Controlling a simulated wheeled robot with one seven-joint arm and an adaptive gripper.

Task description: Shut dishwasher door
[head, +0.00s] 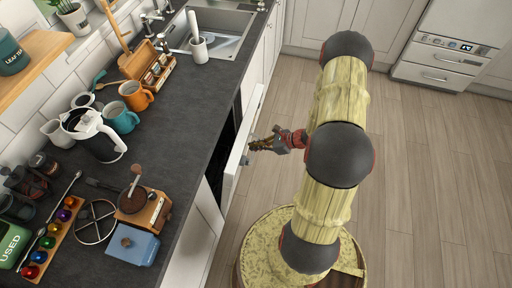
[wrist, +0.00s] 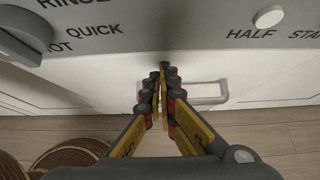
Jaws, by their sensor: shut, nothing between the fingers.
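The dishwasher door (head: 235,160) is a white panel under the worktop edge. It stands partly open, with a dark gap (head: 222,157) between it and the cabinet. In the wrist view its grey control panel (wrist: 190,25) shows a knob, a round button and printed words such as QUICK and HALF. A handle (wrist: 208,97) shows below on a white front. My gripper (head: 252,145) is at the outer side of the door, near its upper edge. In the wrist view my gripper (wrist: 162,72) has its fingers together, empty, close to the panel; I cannot tell whether they touch it.
The slate worktop (head: 165,165) holds a kettle (head: 92,130), mugs, a blue box (head: 132,246) and a sink (head: 215,35). White cabinets continue beside the dishwasher. Another white appliance (head: 445,60) stands at the back right. The wooden floor (head: 435,170) to the right is clear.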

